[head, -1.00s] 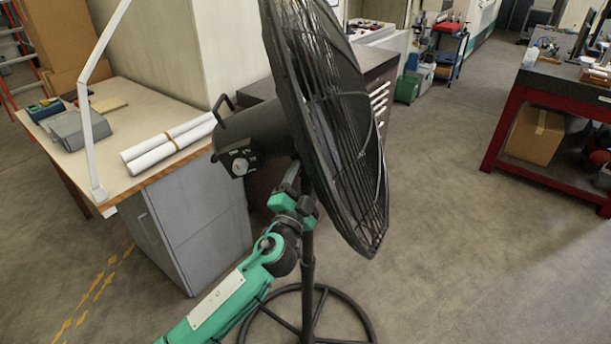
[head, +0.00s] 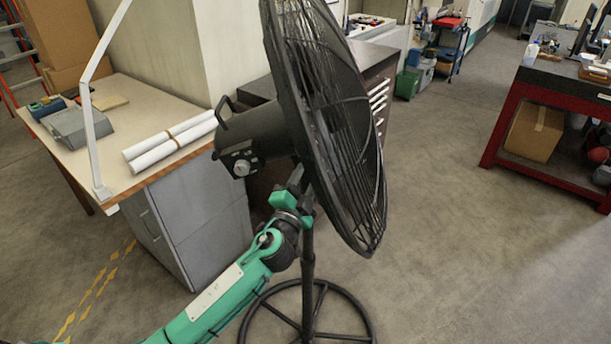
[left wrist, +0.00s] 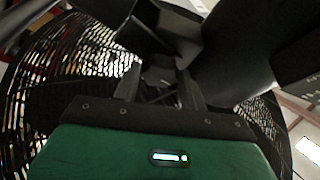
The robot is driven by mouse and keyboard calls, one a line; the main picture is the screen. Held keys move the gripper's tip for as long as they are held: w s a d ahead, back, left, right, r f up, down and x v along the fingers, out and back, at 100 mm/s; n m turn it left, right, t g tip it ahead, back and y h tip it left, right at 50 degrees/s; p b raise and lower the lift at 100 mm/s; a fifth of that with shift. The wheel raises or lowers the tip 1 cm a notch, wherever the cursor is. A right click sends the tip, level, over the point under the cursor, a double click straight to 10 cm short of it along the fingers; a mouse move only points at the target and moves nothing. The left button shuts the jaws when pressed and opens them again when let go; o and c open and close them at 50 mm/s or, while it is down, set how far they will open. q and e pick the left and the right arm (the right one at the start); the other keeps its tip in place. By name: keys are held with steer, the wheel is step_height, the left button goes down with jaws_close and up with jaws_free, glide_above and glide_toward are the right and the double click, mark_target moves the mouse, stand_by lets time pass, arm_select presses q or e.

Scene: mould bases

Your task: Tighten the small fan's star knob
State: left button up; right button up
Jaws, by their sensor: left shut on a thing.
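The small fan (head: 325,125) is a black pedestal fan, with its round grille facing right and its motor housing (head: 262,132) to the left. My left gripper (head: 297,174) is at the top of the pole, just under the housing and behind the grille. In the left wrist view, a dark knob (left wrist: 158,72) sits between the fingertips (left wrist: 160,86), and the gripper is shut on it. Its star shape is hard to make out in the dark, and the fingers and gripper body hide it in the head view. My right gripper is not in view.
A grey cabinet desk (head: 190,215) with white paper rolls (head: 170,145) and a white lamp arm (head: 92,110) stands close on the left. The fan's ring base (head: 255,318) rests on the floor. A red-framed bench (head: 505,115) stands at the right, with open floor between.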

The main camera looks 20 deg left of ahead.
arm_select(q)
steer(key=o, duration=1)
steer(key=shift+s+f+b, duration=0.25)
steer(key=shift+s+b, duration=0.05)
steer(key=shift+s, duration=0.2)
steer(key=b+v, duration=0.4)
steer(key=v, duration=0.8)
steer(key=shift+s+b, duration=0.4)
